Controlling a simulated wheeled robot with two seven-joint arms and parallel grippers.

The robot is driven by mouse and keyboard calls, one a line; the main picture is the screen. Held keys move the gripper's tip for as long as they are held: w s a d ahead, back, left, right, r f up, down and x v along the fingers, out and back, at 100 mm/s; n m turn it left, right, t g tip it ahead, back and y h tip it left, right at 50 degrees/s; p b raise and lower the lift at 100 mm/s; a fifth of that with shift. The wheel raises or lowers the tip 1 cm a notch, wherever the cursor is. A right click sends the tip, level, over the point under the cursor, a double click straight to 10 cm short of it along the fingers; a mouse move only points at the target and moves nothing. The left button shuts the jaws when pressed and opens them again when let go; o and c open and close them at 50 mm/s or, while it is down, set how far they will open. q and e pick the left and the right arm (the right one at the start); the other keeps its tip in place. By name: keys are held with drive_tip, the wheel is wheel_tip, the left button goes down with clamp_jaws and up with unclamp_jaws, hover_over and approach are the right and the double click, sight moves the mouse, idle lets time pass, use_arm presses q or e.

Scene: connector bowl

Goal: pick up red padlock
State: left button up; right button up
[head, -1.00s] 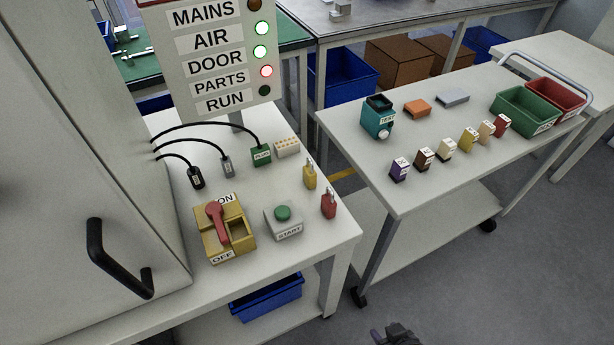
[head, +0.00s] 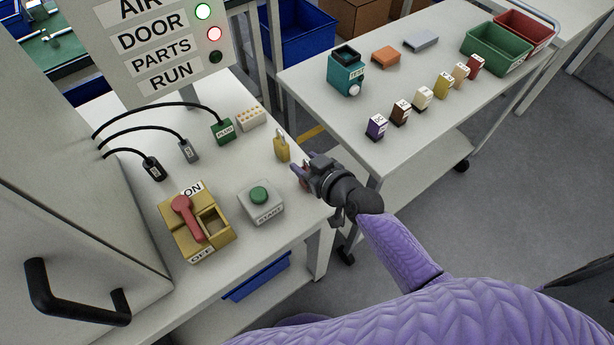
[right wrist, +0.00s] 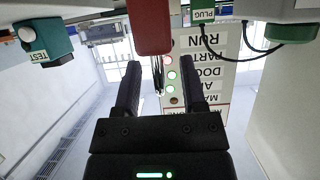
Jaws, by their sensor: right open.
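The red padlock (right wrist: 153,28) hangs into the top of the right wrist view, with its thin metal shackle pointing down between my finger tips. In the head view only a little red of the padlock (head: 304,169) shows at my right gripper, which hides most of it. My right gripper (head: 301,177) is at the right edge of the white bench. In the right wrist view its two dark fingers (right wrist: 158,82) stand apart on either side of the shackle, open. Whether they touch it cannot be told. My left gripper is not in view.
A yellow padlock (head: 281,146) stands just behind the red one. A green start button box (head: 261,204) and a yellow switch box (head: 197,222) with a red lever are to the left. A cart (head: 390,165) with small labelled blocks stands to the right, across a gap.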

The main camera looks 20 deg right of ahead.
drive_tip(key=shift+c, duration=1)
clamp_jaws()
